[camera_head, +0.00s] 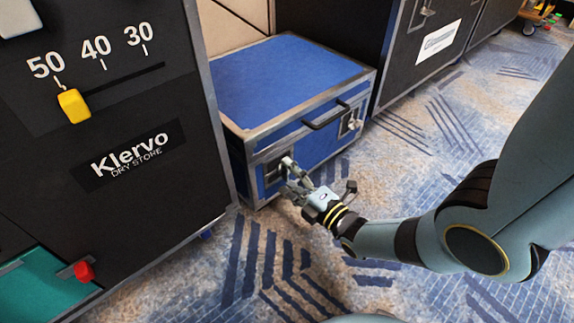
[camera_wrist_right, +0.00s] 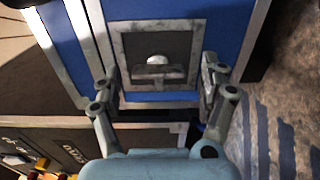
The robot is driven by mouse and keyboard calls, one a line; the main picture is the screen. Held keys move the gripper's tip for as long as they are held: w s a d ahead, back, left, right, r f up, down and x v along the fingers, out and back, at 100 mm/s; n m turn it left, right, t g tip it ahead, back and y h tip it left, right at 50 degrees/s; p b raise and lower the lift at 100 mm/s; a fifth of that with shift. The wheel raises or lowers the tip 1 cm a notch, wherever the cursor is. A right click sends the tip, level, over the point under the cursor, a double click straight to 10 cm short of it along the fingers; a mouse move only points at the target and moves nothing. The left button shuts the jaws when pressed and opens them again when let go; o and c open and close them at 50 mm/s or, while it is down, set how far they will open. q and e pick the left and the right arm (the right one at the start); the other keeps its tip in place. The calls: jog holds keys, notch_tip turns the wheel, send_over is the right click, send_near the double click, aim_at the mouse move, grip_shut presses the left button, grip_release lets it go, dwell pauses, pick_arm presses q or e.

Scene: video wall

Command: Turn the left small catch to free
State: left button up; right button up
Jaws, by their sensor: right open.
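A blue flight case (camera_head: 283,78) with metal edges stands on the carpet. The left small catch (camera_head: 287,163) is on its front face, in a recessed dark plate, partly covered by my right gripper (camera_head: 288,186). In the right wrist view the catch (camera_wrist_right: 153,70) is a pale metal piece on a dark square plate with a grey frame. My right gripper (camera_wrist_right: 161,84) is open, its fingers on either side of the catch in that view. I cannot tell whether they touch it. My left gripper is not in view.
A second catch (camera_head: 351,123) sits to the right on the case front, with a dark handle (camera_head: 326,116) between the two. A black Klervo cabinet (camera_head: 150,205) with a yellow slider (camera_head: 74,106) stands close on the left. Patterned carpet (camera_head: 330,275) is clear in front.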

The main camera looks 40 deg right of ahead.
jog(key=s, duration=1.1)
jog(key=shift+d, duration=0.4)
